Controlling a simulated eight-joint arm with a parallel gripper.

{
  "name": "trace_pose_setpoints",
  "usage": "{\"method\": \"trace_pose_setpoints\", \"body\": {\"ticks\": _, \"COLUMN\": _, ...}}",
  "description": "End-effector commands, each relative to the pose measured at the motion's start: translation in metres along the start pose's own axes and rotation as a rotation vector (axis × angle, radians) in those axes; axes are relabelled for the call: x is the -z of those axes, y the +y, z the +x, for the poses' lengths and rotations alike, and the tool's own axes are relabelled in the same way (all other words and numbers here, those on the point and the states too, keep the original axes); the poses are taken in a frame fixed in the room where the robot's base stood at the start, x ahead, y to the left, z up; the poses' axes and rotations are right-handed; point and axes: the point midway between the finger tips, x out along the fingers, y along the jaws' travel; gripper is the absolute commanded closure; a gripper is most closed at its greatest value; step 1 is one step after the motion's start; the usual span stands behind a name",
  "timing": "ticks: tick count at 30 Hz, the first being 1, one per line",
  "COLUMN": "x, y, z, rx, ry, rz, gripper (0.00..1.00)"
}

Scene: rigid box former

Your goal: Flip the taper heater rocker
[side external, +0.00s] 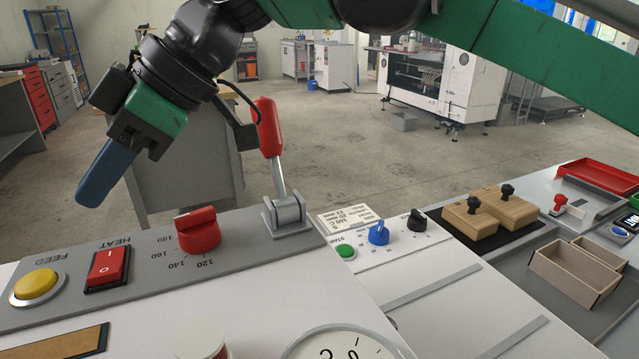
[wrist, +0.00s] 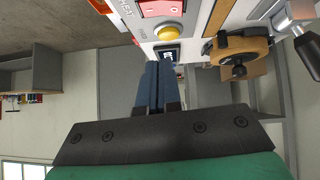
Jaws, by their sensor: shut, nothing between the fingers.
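The heater rocker (side external: 107,267) is a red switch marked I and O in a dark frame, beside the label HEAT on the grey panel. I cannot tell which end is pressed in. It also shows at the top edge of the wrist view (wrist: 162,8), partly cut off. My gripper (side external: 88,198) has blue fingers that are shut and empty, pointing down and left. It is above the panel in the side view, apart from the rocker. In the wrist view the fingertips (wrist: 158,66) lie below the yellow button and the rocker.
A yellow FEED button (side external: 37,286) sits left of the rocker and a red dial (side external: 197,231) right of it. A red-handled lever (side external: 269,128) stands upright at the panel's right end. Wooden blocks (side external: 482,212) and an open box (side external: 575,275) lie farther right.

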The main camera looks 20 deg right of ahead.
Motion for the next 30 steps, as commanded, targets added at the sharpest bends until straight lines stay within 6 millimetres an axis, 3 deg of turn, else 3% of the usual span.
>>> {"method": "trace_pose_setpoints", "body": {"ticks": 3, "x": -0.002, "y": 0.006, "z": -0.033, "rx": -0.004, "ry": -0.001, "rz": 0.005, "gripper": 1.0}}
{"method": "trace_pose_setpoints", "body": {"ticks": 9, "x": -0.002, "y": 0.011, "z": -0.072, "rx": -0.003, "ry": 0.0, "rz": 0.004, "gripper": 1.0}}
{"method": "trace_pose_setpoints", "body": {"ticks": 18, "x": -0.003, "y": 0.012, "z": -0.09, "rx": -0.002, "ry": 0.0, "rz": 0.002, "gripper": 1.0}}
{"method": "trace_pose_setpoints", "body": {"ticks": 30, "x": -0.004, "y": 0.012, "z": -0.091, "rx": -0.004, "ry": -0.001, "rz": 0.001, "gripper": 1.0}}
